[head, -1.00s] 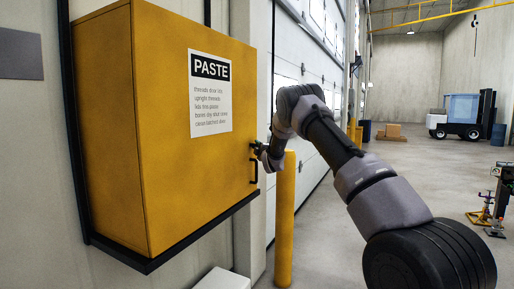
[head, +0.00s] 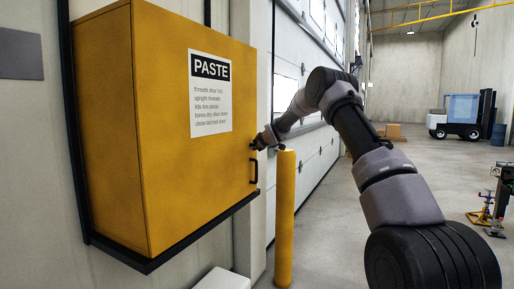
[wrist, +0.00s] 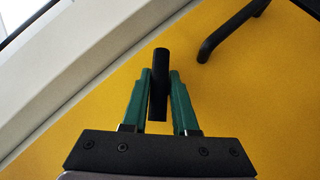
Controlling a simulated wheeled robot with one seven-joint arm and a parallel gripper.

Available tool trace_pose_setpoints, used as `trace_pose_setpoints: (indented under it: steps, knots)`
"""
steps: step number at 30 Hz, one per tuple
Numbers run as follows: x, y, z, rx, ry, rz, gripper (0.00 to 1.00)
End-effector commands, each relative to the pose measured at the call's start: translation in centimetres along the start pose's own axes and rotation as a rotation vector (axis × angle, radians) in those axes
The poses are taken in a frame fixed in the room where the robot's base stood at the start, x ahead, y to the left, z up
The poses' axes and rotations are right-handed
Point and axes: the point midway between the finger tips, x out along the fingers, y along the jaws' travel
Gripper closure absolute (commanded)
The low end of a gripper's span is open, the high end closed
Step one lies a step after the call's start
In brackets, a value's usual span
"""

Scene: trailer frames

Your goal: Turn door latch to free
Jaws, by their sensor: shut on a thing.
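A yellow wall cabinet (head: 160,130) with a closed door and a "PASTE" label (head: 210,92) fills the left of the head view. My gripper (head: 262,141) is at the door's right edge, above the black door handle (head: 254,172). In the wrist view my gripper (wrist: 158,95) has its green fingers shut on the black latch (wrist: 159,75), which stands upright in that picture between them. The yellow door (wrist: 245,100) lies behind, and the handle (wrist: 228,33) shows at the upper right. The latch is too small to make out in the head view.
A yellow post (head: 285,215) stands just right of the cabinet, below my forearm. A black ledge (head: 190,238) runs under the cabinet. A white box (head: 222,279) is below it. Open floor (head: 350,225) lies to the right.

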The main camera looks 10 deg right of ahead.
Motion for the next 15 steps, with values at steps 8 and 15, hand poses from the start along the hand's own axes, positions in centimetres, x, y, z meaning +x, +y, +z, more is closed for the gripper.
trace_pose_setpoints:
  steps: [8,15]
  knots:
    - [-0.02,0.68,0.13,0.175,-0.043,-0.159,1.00]
    - [0.01,0.62,-0.02,0.305,-0.080,-0.294,1.00]
